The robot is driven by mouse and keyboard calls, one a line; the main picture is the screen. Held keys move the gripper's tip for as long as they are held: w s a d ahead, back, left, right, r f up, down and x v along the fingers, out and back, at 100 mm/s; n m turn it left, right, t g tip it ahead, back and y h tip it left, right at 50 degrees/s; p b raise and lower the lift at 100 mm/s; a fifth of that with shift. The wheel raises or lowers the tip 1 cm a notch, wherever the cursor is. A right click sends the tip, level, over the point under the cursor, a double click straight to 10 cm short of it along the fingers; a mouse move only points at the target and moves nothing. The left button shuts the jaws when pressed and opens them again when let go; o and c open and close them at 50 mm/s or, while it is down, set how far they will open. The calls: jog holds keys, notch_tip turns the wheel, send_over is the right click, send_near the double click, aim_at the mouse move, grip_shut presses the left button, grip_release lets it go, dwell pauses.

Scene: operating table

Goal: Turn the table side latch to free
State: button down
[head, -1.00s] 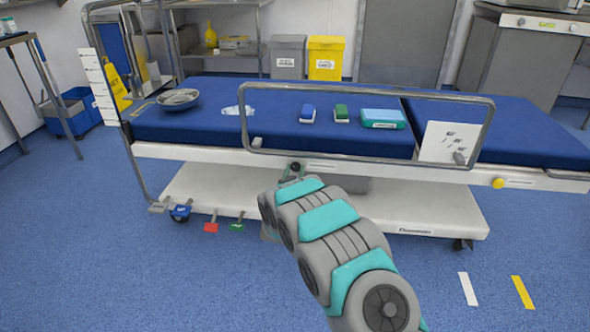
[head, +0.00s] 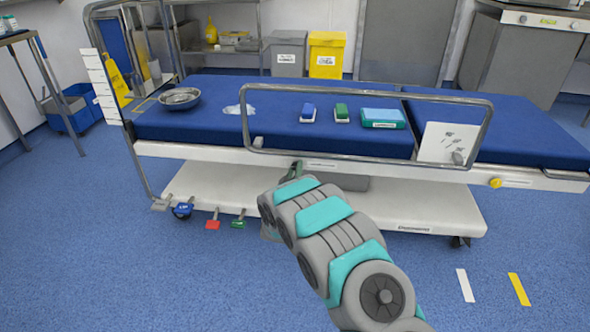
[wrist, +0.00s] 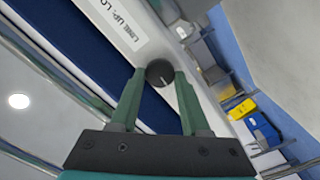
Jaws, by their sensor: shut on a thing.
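The side latch is a dark round knob (wrist: 159,70) on the white side rail of the table (head: 370,165). In the wrist view my gripper (wrist: 160,82) has its two green fingers on either side of the knob, shut on it. A thin pale mark shows between the fingers, just below the knob. In the head view my gripper (head: 294,171) is at the table's near side, below the metal guard rail, and my arm hides part of it. A label starting "LINE UP: LO" (wrist: 125,22) is beside the knob; the rest is cut off.
A looped metal guard rail (head: 370,90) stands above the near edge. Blue (head: 182,210), red (head: 213,224) and green (head: 238,223) pedals are low at the left. Open floor lies in front.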

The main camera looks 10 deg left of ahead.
jog(key=shift+f+n, duration=0.1)
jog(key=shift+n, duration=0.5)
jog(key=shift+c, duration=1.9)
grip_release()
jog(key=shift+s, duration=0.1)
jog(key=s, duration=0.7)
jog(key=shift+s+a+b, duration=0.15)
jog(key=shift+s+b, duration=0.15)
jog(key=shift+b, duration=0.1)
